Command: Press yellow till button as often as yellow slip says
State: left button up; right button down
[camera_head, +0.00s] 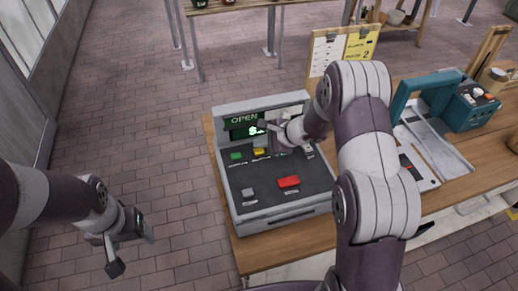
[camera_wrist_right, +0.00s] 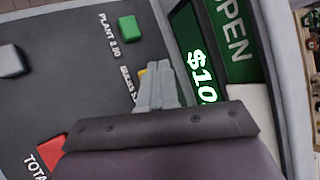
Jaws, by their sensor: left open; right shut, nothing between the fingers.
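The grey till (camera_head: 228,187) stands on the wooden counter. Its yellow button (camera_head: 258,151) sits between a green button (camera_head: 236,155) and my right gripper's side of the panel. The yellow slip (camera_head: 361,42) hangs on a board behind the till and bears a "2"; its other text is too small to read. My right gripper (camera_head: 263,125) is shut and empty over the till. In the right wrist view its fingertips (camera_wrist_right: 160,70) cover most of the yellow button (camera_wrist_right: 143,72); I cannot tell whether they touch. My left gripper (camera_head: 130,255) is open, empty, left of the counter.
The till display (camera_wrist_right: 203,75) shows "$10", its end partly hidden, beneath an "OPEN" sign (camera_wrist_right: 232,42). A red button (camera_head: 289,181) and a grey button (camera_head: 247,193) lie nearer the front. A teal case (camera_head: 474,108) and grey tray (camera_head: 440,150) stand right. My right arm hides part of the counter.

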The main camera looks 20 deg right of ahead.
aim_at(261, 152)
jog(key=shift+r+p, duration=1.65)
jog(key=shift+r, duration=0.9)
jog(key=shift+f, duration=0.1)
jog(key=s, duration=0.1)
jog(key=s+f+n+g, duration=0.1)
jog(key=s+f+g, duration=0.1)
jog(key=s, duration=0.1)
jog(key=shift+s+f+n+h, duration=0.1)
jog(key=shift+f+n+h, duration=0.2)
jog(key=shift+n, duration=0.1)
jog(key=s+n+g, duration=0.1)
jog(key=s+n, duration=0.1)
jog(key=s, duration=0.2)
jog(key=s+n+g+h+b, duration=0.1)
jog(key=s+n, duration=0.2)
jog(key=s, duration=0.1)
jog(key=s+f+n+g+h+b, duration=0.1)
jog(key=s+n+g, duration=0.1)
jog(key=s, duration=0.1)
jog(key=shift+s+d, duration=0.4)
jog(key=s+d+r+n+h+b, duration=0.1)
jog(key=s+r+n+h+b, duration=0.2)
jog(key=s+n, duration=0.6)
jog(key=shift+n+t+h+b, duration=0.3)
jog(key=shift+t+h+b, duration=0.1)
jog(key=shift+b, duration=0.55)
